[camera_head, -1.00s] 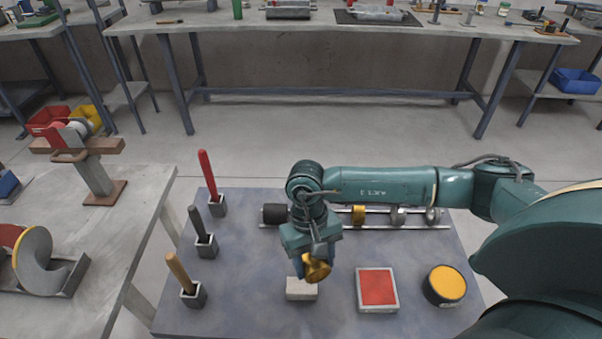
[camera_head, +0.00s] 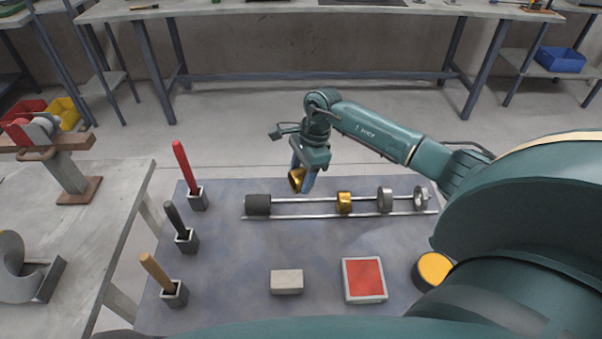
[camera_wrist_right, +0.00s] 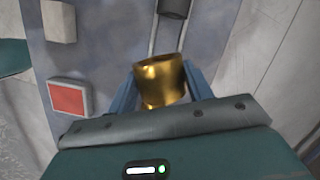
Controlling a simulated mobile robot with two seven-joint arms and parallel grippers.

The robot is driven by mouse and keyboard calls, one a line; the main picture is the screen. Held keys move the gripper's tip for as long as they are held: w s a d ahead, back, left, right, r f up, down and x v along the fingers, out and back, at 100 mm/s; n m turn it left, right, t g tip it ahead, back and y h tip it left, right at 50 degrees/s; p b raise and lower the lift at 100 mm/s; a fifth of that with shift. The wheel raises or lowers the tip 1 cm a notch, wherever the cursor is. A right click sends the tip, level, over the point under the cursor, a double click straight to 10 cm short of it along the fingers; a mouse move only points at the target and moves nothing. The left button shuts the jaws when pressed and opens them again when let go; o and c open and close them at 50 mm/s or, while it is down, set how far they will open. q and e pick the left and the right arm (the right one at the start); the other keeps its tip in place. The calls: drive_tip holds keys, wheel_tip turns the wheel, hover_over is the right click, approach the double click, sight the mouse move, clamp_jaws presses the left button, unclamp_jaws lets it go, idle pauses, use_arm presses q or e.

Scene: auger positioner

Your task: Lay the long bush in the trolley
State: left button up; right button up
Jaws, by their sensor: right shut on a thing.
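My right gripper (camera_head: 303,183) is shut on a gold-coloured, brass-like bush (camera_head: 295,179). In the head view it holds the bush tilted, over the far side of the grey mat and behind the left part of the rod rack. In the right wrist view the bush (camera_wrist_right: 160,82) sits between the two blue fingers, its open end flared. Nothing in these frames can be told for sure as the trolley. My left gripper is not in view.
The rod rack (camera_head: 306,216) carries a dark cylinder (camera_head: 257,204), a gold ring (camera_head: 344,202) and grey rings. On the mat (camera_head: 225,265) stand upright-handled tools at left, a pale block (camera_head: 287,281), a red-topped square (camera_head: 364,279) and a yellow-topped round tin (camera_head: 433,270).

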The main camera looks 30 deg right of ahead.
drive_tip(key=shift+f+b, duration=0.45)
drive_tip(key=shift+f, duration=0.35)
wheel_tip(320, 180, down, 2)
drive_tip(key=shift+f+b, duration=0.25)
drive_tip(key=shift+b, duration=0.55)
drive_tip(key=shift+f+b, duration=0.5)
drive_tip(key=shift+f, duration=0.3)
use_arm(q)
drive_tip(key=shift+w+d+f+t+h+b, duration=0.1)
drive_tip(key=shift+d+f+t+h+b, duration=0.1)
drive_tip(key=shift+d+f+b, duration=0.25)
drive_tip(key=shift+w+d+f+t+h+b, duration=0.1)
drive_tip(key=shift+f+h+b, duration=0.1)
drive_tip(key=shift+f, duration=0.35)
use_arm(e)
drive_tip(key=shift+f, duration=1.05)
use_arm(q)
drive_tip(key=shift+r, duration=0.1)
use_arm(e)
drive_tip(key=o, duration=1.1)
drive_tip(key=shift+c, duration=0.2)
use_arm(q)
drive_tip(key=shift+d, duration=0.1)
drive_tip(key=shift+b, duration=0.35)
use_arm(e)
drive_tip(key=v, duration=1.3)
